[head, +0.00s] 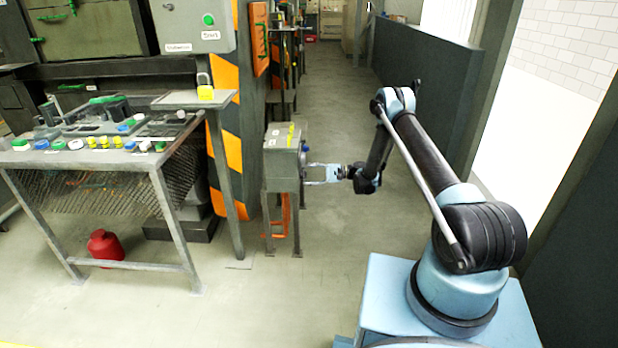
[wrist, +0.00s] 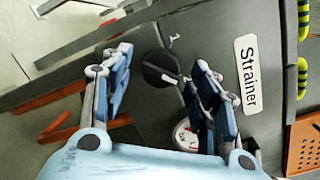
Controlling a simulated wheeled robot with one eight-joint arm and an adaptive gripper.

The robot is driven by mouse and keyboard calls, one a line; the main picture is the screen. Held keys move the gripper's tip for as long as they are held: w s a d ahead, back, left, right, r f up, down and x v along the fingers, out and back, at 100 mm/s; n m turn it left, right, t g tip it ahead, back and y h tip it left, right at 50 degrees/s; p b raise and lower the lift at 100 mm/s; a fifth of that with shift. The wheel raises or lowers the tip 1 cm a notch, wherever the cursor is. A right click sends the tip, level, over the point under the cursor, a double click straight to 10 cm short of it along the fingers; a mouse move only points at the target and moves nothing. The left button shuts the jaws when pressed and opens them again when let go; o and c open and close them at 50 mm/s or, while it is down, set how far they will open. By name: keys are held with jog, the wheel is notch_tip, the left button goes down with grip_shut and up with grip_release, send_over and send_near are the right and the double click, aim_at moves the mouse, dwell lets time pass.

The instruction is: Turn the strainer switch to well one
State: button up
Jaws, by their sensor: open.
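The strainer switch is a round black knob (wrist: 160,68) with a light pointer, on a grey panel beside a white label reading "Strainer" (wrist: 245,75). A small mark like a "1" shows just above the knob. My gripper (wrist: 160,80) is open, with one blue-grey finger on each side of the knob in the wrist view. I cannot tell whether either finger touches it. In the head view my gripper (head: 308,173) is at the right side of the grey strainer box (head: 280,170), and the knob is not visible there.
A round gauge (wrist: 188,135) sits below the knob, partly behind the right finger. A table of coloured parts (head: 100,155) stands left, with a red canister (head: 107,246) underneath. Floor between the box and my base is clear.

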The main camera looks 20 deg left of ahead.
jog(key=shift+a, duration=0.1)
jog(key=c, duration=1.1)
jog(key=shift+o, duration=0.2)
jog(key=shift+n, duration=0.4)
jog(key=shift+s+r+n+t+h, duration=0.1)
jog(key=shift+n+t, duration=0.35)
jog(key=shift+n, duration=2.1)
jog(key=shift+s+r+n+t+h, duration=0.15)
jog(key=shift+n+t, duration=0.35)
jog(key=shift+n, duration=2.1)
jog(key=shift+s+f+n+t+h, duration=0.1)
jog(key=shift+n+t, duration=0.35)
jog(key=shift+n, duration=2.1)
